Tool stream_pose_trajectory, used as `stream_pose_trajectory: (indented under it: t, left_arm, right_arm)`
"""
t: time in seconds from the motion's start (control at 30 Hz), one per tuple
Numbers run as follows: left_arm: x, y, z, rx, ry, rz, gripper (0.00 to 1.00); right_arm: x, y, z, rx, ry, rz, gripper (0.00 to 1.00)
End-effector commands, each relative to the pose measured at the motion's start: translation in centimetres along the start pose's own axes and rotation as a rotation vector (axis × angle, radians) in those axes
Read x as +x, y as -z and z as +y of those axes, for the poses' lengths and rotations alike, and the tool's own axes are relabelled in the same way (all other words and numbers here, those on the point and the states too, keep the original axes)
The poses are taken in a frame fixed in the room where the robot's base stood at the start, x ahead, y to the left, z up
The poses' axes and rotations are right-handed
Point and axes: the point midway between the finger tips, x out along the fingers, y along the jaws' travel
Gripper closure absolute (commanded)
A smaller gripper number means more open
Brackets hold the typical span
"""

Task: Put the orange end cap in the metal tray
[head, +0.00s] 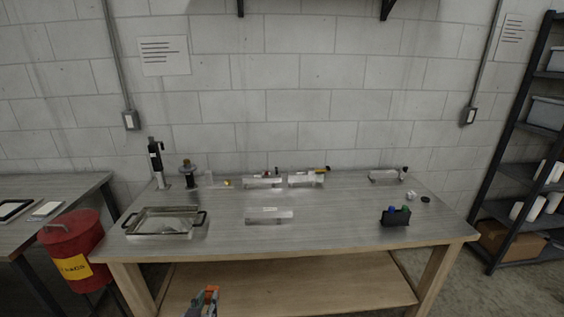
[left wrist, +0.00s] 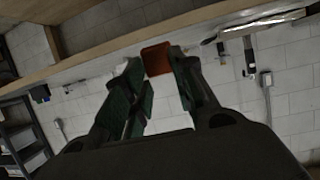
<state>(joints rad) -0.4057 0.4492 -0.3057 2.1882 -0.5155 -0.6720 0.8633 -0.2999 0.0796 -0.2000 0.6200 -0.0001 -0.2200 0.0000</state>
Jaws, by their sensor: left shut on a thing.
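The orange end cap (left wrist: 157,60) is held between the two fingers of my left gripper (left wrist: 160,72) in the left wrist view. In the head view, the left gripper (head: 207,299) is low in the picture, in front of the workbench, with the orange end cap (head: 211,289) at its tip. The metal tray (head: 165,224) lies on the left part of the workbench, up and left of the gripper. It has dark handles at its ends, and no orange piece shows in it. My right gripper is not in view.
The workbench (head: 340,233) has a lower wooden shelf (head: 300,280). Clear blocks (head: 269,216) lie mid-bench and along the back. A dark holder (head: 395,218) stands at the right. A red bin (head: 75,240) stands left of the bench. The front middle of the top is clear.

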Motion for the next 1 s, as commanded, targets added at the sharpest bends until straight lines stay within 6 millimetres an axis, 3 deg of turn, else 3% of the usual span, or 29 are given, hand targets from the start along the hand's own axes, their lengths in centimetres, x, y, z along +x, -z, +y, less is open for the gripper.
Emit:
stream_pose_trajectory:
  t: [0.77,1.0]
  left_arm:
    - [0.0,-0.1,0.0,0.000,0.001,0.000,0.96]
    - [0.5,-2.8,-0.2,-0.002,0.005,-0.001,0.96]
  right_arm:
    - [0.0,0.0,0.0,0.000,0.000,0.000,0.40]
    - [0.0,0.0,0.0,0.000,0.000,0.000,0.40]
